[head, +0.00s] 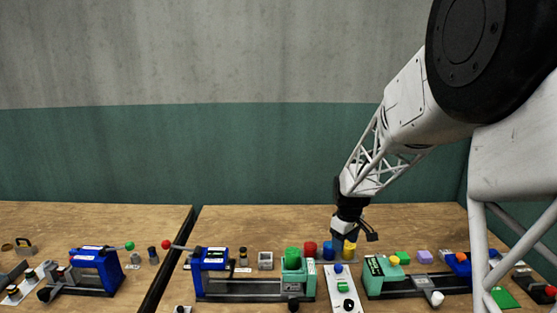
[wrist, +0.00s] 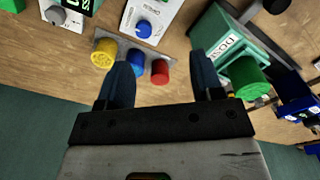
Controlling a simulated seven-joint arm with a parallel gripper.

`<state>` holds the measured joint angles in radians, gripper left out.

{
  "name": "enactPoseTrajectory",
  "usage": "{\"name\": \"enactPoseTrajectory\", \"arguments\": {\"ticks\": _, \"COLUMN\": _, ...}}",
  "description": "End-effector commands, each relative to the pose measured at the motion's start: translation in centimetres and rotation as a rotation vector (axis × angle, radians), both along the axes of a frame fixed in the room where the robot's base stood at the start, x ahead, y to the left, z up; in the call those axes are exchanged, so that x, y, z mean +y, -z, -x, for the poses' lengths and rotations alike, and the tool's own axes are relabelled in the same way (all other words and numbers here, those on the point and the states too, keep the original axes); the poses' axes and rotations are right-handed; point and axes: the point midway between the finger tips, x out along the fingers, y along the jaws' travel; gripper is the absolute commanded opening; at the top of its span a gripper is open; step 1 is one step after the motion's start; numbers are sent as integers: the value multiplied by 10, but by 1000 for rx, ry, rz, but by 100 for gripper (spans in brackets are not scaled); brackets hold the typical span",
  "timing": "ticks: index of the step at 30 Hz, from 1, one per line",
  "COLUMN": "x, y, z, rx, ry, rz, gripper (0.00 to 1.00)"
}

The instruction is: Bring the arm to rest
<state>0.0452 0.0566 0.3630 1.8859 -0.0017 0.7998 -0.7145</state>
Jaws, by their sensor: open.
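My gripper (head: 341,243) hangs from my arm over the right-hand table, just above a short row of coloured pieces. In the wrist view its two dark blue fingers (wrist: 163,75) are spread apart, with nothing held between them. The row has a red piece (head: 310,248), a blue piece (head: 328,252) and a yellow piece (head: 349,249). In the wrist view the red piece (wrist: 160,72) shows between the fingers, and the blue piece (wrist: 137,60) and yellow piece (wrist: 103,53) lie toward the left finger. Exact clearance to the pieces is unclear.
A green press (head: 374,272) stands right of the row, and a blue press (head: 210,259) with a green end holding a green piece (head: 292,258) stands left. A white control panel (head: 341,290) lies in front. A dark gap (head: 170,260) separates the tables. A wall closes the back.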

Motion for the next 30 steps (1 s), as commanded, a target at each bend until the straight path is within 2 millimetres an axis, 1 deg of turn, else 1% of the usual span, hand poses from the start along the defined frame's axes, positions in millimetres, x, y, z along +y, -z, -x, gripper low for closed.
{"name": "enactPoseTrajectory", "arguments": {"ticks": 1, "x": 1, "y": -14, "z": 11, "rx": -11, "ry": 17, "rz": 0, "gripper": 60}}
{"name": "enactPoseTrajectory", "arguments": {"ticks": 3, "x": 3, "y": -27, "z": 26, "rx": -19, "ry": 45, "rz": -1, "gripper": 60}}
{"name": "enactPoseTrajectory", "arguments": {"ticks": 13, "x": 10, "y": -83, "z": 99, "rx": -56, "ry": 177, "rz": -8, "gripper": 60}}
{"name": "enactPoseTrajectory", "arguments": {"ticks": 21, "x": 15, "y": -116, "z": 164, "rx": -84, "ry": 282, "rz": -18, "gripper": 60}}
{"name": "enactPoseTrajectory", "arguments": {"ticks": 30, "x": 20, "y": -141, "z": 237, "rx": -119, "ry": 401, "rz": -32, "gripper": 60}}
